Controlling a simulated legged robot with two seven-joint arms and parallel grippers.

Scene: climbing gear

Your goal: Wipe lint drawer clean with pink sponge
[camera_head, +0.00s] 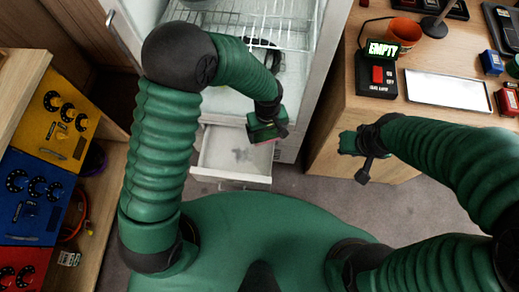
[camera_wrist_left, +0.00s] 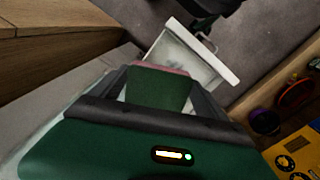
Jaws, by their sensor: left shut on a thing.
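The lint drawer (camera_head: 210,160) is a white tray pulled out at the bottom of the white appliance, with a grey smudge of lint on its floor. It also shows in the left wrist view (camera_wrist_left: 180,45). My left gripper (camera_head: 268,130) is over the drawer's back right part, shut on the pink sponge (camera_wrist_left: 160,68). Only a pink edge of the sponge shows beyond a green block between the fingers. I cannot tell whether the sponge touches the drawer. My right gripper (camera_head: 362,152) is beside the wooden counter, away from the drawer; its jaws are unclear.
The open white appliance (camera_head: 300,60) with wire racks stands behind the drawer. A wooden counter (camera_head: 340,110) at right holds an EMPTY sign (camera_head: 383,49), an orange cup (camera_head: 404,29) and a metal tray (camera_head: 450,91). A shelf with coloured gear panels (camera_head: 55,120) stands at left.

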